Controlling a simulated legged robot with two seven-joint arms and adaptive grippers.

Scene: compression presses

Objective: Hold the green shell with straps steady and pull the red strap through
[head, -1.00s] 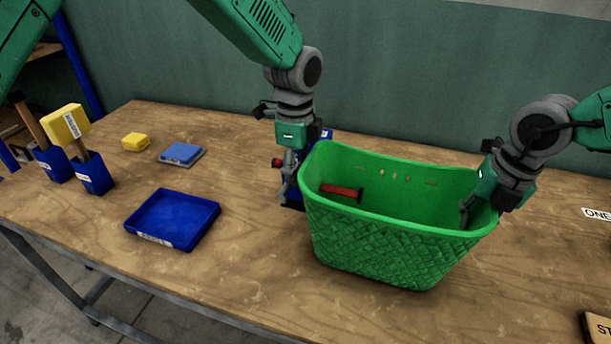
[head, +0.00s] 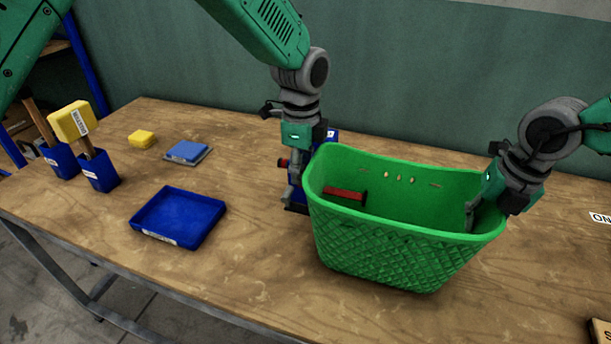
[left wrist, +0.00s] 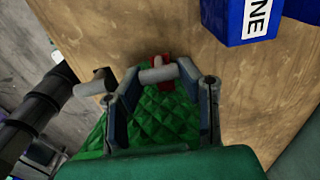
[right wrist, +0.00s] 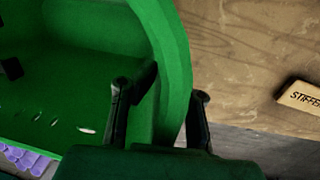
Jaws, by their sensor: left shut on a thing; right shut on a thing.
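The green shell (head: 400,245) stands upright on the table like an open basket with a woven outer face. A red strap (head: 345,194) shows as a short piece on its inside, near the left end. My left gripper (head: 292,196) is outside the shell's left end, fingers down. In the left wrist view a small red piece of the strap (left wrist: 163,61) shows at its fingertips, by the green woven wall. My right gripper (head: 475,212) is shut on the shell's right end wall, one finger inside and one outside, as the right wrist view (right wrist: 160,95) shows.
A blue tray (head: 178,216), a blue block on a grey plate (head: 187,152) and a yellow block (head: 141,139) lie to the left. Yellow-headed mallets (head: 76,120) stand in blue holders. A blue labelled object (left wrist: 252,20) is behind my left gripper. A labelled block (right wrist: 300,97) lies right.

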